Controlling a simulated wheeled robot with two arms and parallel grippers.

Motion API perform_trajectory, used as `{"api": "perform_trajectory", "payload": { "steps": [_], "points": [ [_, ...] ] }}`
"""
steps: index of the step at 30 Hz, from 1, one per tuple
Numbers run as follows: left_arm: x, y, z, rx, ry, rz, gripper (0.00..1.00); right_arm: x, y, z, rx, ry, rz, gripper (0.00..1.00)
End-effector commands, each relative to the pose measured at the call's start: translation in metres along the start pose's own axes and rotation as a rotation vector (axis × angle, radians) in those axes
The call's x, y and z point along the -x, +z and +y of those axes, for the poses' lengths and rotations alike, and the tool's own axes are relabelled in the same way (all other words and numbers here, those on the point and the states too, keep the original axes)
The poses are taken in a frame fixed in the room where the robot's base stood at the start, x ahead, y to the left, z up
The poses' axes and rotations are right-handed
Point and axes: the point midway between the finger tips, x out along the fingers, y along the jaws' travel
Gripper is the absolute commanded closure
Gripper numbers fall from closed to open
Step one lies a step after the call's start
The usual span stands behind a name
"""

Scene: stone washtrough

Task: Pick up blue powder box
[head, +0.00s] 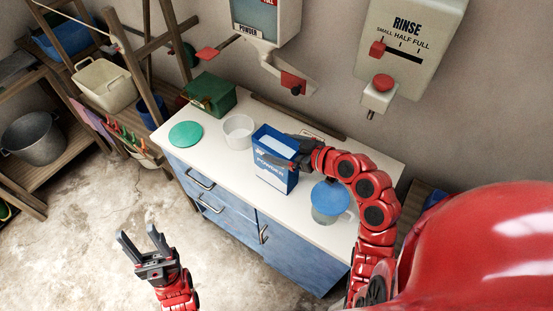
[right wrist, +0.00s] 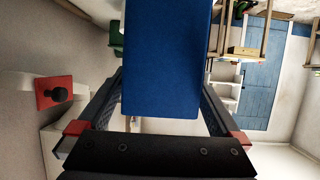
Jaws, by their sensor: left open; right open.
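The blue powder box (head: 272,172), white on top with white lettering, stands upright on the white counter (head: 225,172). My right gripper (head: 284,150) is at the upper part of the box from the right side. In the right wrist view the box (right wrist: 165,55) fills the space between the two open fingers of this gripper (right wrist: 160,82). A narrow gap seems to show beside the fingers; contact cannot be told. My left gripper (head: 142,240) is open and empty, low over the floor in front of the cabinet.
A white round container (head: 238,132), a teal round lid (head: 186,134) and a green box (head: 209,94) stand left of the powder box. A blue-lidded jar (head: 330,202) stands close to my right arm. Powder (head: 265,20) and rinse (head: 408,45) dispensers hang on the wall behind.

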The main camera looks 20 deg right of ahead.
Motion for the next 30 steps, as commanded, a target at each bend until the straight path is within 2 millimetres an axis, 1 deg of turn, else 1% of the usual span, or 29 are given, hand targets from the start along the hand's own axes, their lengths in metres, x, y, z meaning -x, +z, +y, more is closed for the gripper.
{"api": "perform_trajectory", "payload": {
  "steps": [1,3,6,12,13,17,18,20,21,23,24,26,27,29,30],
  "points": [
    [-0.006,-0.001,0.0,0.0,0.0,0.0,0.5,-0.006,-0.005,-0.001,0.0,-0.005,0.002,0.0],
    [-0.008,-0.001,0.0,0.0,0.0,-0.001,0.5,-0.013,-0.004,-0.001,0.003,-0.004,0.002,0.0],
    [-0.009,-0.001,0.0,0.0,0.0,-0.001,0.5,-0.018,-0.002,0.0,0.003,0.0,0.002,0.0],
    [-0.008,-0.001,0.0,0.0,0.0,0.0,0.5,-0.019,-0.002,0.001,0.003,0.002,0.003,0.0],
    [-0.008,-0.001,0.0,0.0,0.0,-0.001,0.5,-0.019,-0.002,0.001,0.003,0.002,0.003,0.02],
    [-0.008,-0.001,0.0,0.0,0.0,0.0,0.5,-0.018,-0.002,0.001,0.002,0.002,0.003,0.25],
    [-0.008,-0.001,0.0,0.0,0.0,0.0,0.5,-0.018,-0.002,0.001,0.002,0.001,0.003,0.32],
    [-0.008,-0.001,0.0,0.0,0.0,0.0,0.5,-0.018,-0.002,0.001,0.002,0.001,0.003,0.43],
    [-0.008,-0.001,0.0,0.0,0.0,0.0,0.5,-0.018,-0.002,0.001,0.002,0.001,0.003,0.5],
    [-0.008,-0.001,0.0,0.0,0.0,0.0,0.5,-0.018,-0.002,0.001,0.002,0.001,0.003,0.61],
    [-0.008,-0.001,0.0,0.0,0.0,0.0,0.5,-0.018,-0.002,0.001,0.002,0.002,0.004,0.68],
    [-0.008,-0.001,0.0,0.0,0.0,0.0,0.5,-0.018,-0.002,0.001,0.002,0.001,0.004,0.79],
    [-0.008,-0.001,0.0,0.0,0.0,0.0,0.5,-0.018,-0.002,0.001,0.002,0.001,0.004,0.86],
    [-0.008,-0.001,0.0,0.0,0.0,0.0,0.5,-0.018,-0.002,0.001,0.002,0.001,0.004,0.97],
    [-0.008,-0.001,0.0,0.0,0.0,-0.001,0.5,-0.018,-0.002,0.001,0.002,0.001,0.004,1.0]
  ]
}}
